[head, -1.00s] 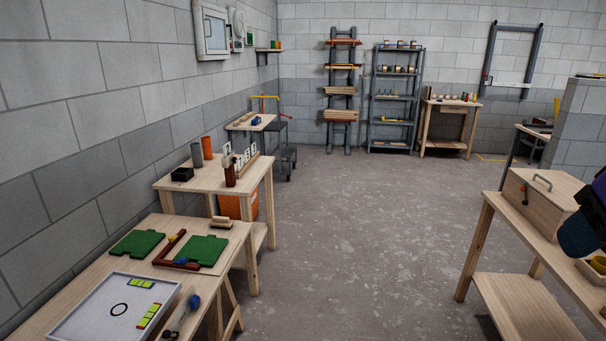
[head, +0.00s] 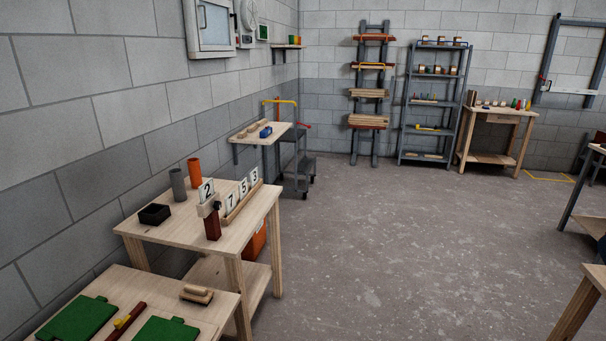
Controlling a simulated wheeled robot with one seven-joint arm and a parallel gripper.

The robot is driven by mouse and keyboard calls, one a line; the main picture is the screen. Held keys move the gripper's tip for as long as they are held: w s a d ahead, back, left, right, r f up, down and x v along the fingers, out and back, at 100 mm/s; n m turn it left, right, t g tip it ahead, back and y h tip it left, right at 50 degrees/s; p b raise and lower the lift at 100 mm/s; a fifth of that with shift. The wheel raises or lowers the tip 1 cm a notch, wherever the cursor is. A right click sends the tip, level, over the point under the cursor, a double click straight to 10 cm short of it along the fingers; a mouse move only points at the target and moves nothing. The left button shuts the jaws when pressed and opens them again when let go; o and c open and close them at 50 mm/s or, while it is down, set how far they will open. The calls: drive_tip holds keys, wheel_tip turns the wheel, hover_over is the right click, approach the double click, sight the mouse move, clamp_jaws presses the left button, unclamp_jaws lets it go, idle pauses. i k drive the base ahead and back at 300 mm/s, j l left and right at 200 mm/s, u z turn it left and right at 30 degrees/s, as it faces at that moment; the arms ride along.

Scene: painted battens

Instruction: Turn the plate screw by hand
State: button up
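I cannot make out a plate screw anywhere in the head view. My gripper is not in view. A small wall-side wooden shelf table (head: 262,138) holds a blue object (head: 265,131) and several small wooden pieces, too small to identify.
A wooden bench (head: 150,238) also carries a black box (head: 154,214), a grey cylinder (head: 178,185) and an orange cylinder (head: 195,172). Green plates (head: 80,319) lie on the nearest table. A dark trolley (head: 296,165) stands beyond. The concrete floor (head: 400,250) is open in the middle.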

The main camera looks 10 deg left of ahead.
sight(217, 205)
drive_tip(key=i+z, duration=0.15)
drive_tip(key=i, duration=0.7)
drive_tip(key=i+j+z, duration=0.15)
drive_tip(key=i, duration=0.7)
drive_tip(key=i+u, duration=0.15)
drive_tip(key=i, duration=0.25)
drive_tip(key=i+l+u, duration=0.1)
drive_tip(key=i, duration=0.3)
drive_tip(key=i+l+u, duration=0.15)
drive_tip(key=u, duration=0.35)
drive_tip(key=i+l+u, duration=0.2)
drive_tip(key=u, duration=0.3)
drive_tip(key=i+l+u, duration=0.1)
drive_tip(key=l+u, duration=0.2)
drive_tip(key=u, duration=0.2)
drive_tip(key=l+u, duration=0.25)
drive_tip(key=u, duration=0.2)
drive_tip(key=k+l+u, duration=0.1)
drive_tip(key=l+u, duration=0.15)
drive_tip(key=u, duration=0.2)
